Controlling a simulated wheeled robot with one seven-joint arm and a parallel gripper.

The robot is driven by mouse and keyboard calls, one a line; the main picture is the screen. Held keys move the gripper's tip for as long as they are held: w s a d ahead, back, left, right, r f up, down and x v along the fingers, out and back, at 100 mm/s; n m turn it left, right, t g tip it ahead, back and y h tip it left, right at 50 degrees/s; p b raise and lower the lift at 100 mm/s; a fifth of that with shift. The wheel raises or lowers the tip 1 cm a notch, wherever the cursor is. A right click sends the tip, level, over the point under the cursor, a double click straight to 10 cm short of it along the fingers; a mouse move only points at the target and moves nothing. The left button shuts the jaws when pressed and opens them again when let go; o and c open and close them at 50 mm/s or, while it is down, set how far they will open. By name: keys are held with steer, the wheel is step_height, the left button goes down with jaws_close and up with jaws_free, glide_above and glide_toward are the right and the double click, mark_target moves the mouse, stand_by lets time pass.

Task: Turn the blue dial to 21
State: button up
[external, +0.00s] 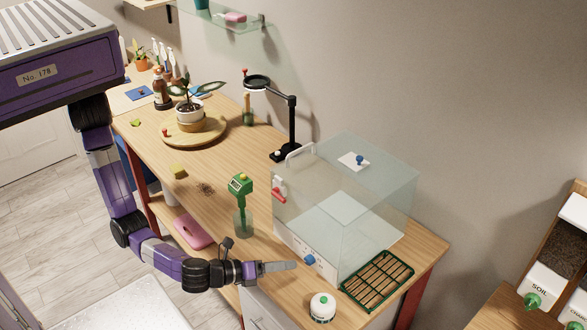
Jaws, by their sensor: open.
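The blue dial (310,260) sits low on the white front panel of a clear-walled propagator box (345,200) at the right end of the bench. Its scale is too small to read, so its setting cannot be told. My gripper (296,265) is open, with its fingers pointing right toward the dial, just left of it in the picture. I cannot tell whether the fingertips touch the dial. A second small blue knob (360,159) sits on a white plate on the box's lid.
A red latch (279,194) is on the box's front. A green meter (240,184) stands in a glass to the left. A white round device with a green button (322,308) and a green-rimmed tray (378,281) lie near the bench's front edge. Mid-bench wood is partly clear.

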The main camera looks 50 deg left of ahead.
mark_target(306, 262)
steer(key=shift+x, duration=3.15)
steer(key=shift+r, duration=0.1)
jaws_close()
